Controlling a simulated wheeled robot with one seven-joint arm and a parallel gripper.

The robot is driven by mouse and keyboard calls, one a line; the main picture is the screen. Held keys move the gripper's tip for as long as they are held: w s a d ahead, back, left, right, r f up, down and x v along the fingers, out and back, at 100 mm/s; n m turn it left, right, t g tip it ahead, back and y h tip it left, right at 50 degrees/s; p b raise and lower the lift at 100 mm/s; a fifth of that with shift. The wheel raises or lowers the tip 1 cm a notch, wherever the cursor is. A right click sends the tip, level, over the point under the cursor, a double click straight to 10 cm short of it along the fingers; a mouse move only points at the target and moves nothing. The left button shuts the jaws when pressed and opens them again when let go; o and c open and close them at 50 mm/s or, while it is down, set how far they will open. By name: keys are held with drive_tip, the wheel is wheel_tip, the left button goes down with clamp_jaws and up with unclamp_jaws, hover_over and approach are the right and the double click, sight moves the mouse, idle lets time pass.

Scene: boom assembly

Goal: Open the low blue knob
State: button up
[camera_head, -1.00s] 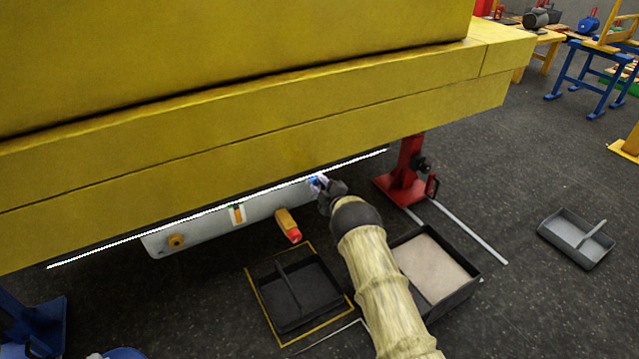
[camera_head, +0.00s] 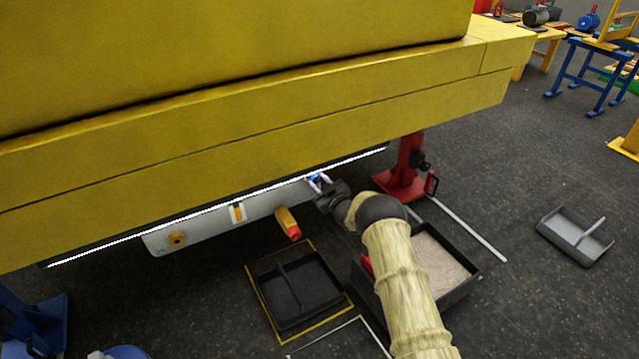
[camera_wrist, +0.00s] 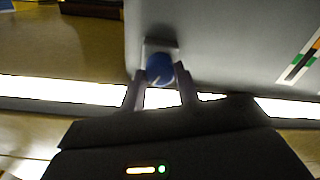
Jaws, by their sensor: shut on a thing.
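The blue knob (camera_wrist: 160,68) sits on a pale square plate on the grey panel (camera_wrist: 220,45), and a pale line shows on its face. My gripper (camera_wrist: 161,85) has one finger on each side of the knob and is shut on it. In the head view my gripper (camera_head: 318,184) reaches the right end of the grey panel (camera_head: 205,226), under the yellow boom (camera_head: 250,160). Only a small bit of blue shows between the fingers there, and the knob is mostly hidden.
An orange handle with a red tip (camera_head: 288,224) and a round orange knob (camera_head: 177,239) stick out from the panel. A red stand (camera_head: 404,175) is to the right of my gripper. A black tray (camera_head: 295,290) and a sand-filled box (camera_head: 440,262) lie on the floor below.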

drive_tip(key=shift+f, duration=0.15)
drive_tip(key=o, duration=1)
drive_tip(key=shift+c, duration=0.2)
drive_tip(key=p+v, duration=0.5)
drive_tip(key=v, duration=1.2)
drive_tip(key=shift+s, duration=0.2)
drive_tip(key=shift+d, duration=0.1)
